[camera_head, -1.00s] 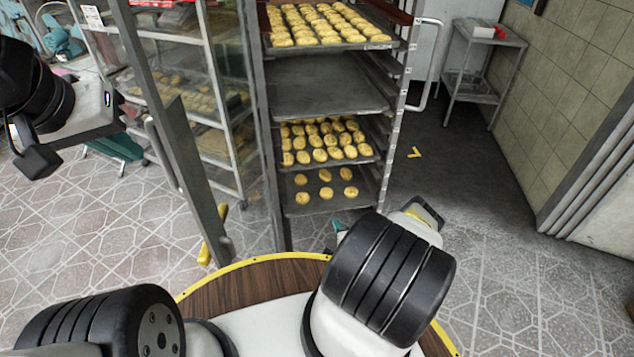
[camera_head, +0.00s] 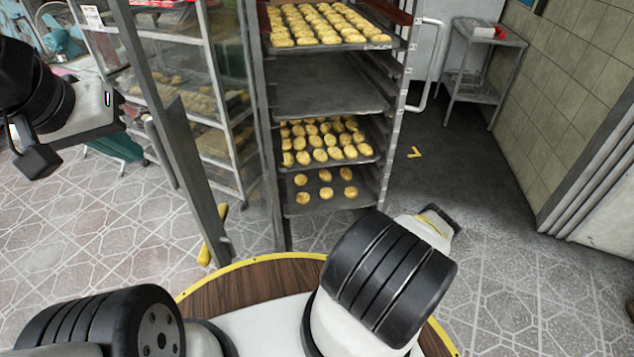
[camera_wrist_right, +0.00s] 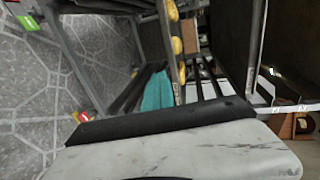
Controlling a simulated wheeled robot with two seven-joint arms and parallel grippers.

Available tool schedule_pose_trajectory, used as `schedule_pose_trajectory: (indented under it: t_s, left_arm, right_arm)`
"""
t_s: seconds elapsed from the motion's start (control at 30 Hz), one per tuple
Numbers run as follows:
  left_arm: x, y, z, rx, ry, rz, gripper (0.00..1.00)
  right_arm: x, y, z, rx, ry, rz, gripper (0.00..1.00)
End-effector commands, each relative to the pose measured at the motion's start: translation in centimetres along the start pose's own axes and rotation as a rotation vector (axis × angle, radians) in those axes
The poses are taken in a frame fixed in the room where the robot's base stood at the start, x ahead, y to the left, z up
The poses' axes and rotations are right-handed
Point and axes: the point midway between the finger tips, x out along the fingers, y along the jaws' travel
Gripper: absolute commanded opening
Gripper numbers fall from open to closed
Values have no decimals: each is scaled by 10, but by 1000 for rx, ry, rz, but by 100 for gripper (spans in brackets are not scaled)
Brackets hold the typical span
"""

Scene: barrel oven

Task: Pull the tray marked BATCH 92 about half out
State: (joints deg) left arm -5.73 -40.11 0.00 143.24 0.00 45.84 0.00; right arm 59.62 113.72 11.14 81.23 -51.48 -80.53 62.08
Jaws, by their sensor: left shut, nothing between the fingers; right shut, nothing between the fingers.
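A rack holds several dark trays in the head view. The top tray (camera_head: 335,43) is full of golden buns. The tray below it (camera_head: 330,92) is bare. Under that are a tray with rows of buns (camera_head: 330,163) and a low tray with a few buns (camera_head: 330,205). Tray labels are too small to read, so I cannot tell which is BATCH 92. My left gripper (camera_head: 112,112) is shut and empty at the left, away from the trays. My right gripper's fingers are hidden by my arm in the head view; its grey body (camera_wrist_right: 185,150) fills the bottom of the wrist view.
An open glass door (camera_head: 180,150) with a vertical handle stands left of the rack. Another rack with buns (camera_head: 205,110) is behind it. A small metal table (camera_head: 475,75) stands at back right by a tiled wall. The floor right of the rack is clear.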

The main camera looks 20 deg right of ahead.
Motion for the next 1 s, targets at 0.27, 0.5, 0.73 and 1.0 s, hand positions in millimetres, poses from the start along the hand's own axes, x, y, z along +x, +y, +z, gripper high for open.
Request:
schedule_pose_trajectory:
  t_s: [0.27, 0.5, 0.73, 1.0]
  left_arm:
    - [0, 0, 0, 0, 0, 0, 0]
    - [0, 0, 0, 0, 0, 0, 0]
    - [0, 0, 0, 0, 0, 0, 0]
    - [0, 0, 0, 0, 0, 0, 0]
  right_arm:
    - [-25, 5, 0, 1, 1, 0, 0]
    - [-46, 9, 0, 0, 0, 0, 0]
    - [-66, 14, 0, 1, 0, 0, 0]
    - [-80, 16, 0, 1, 0, -1, 0]
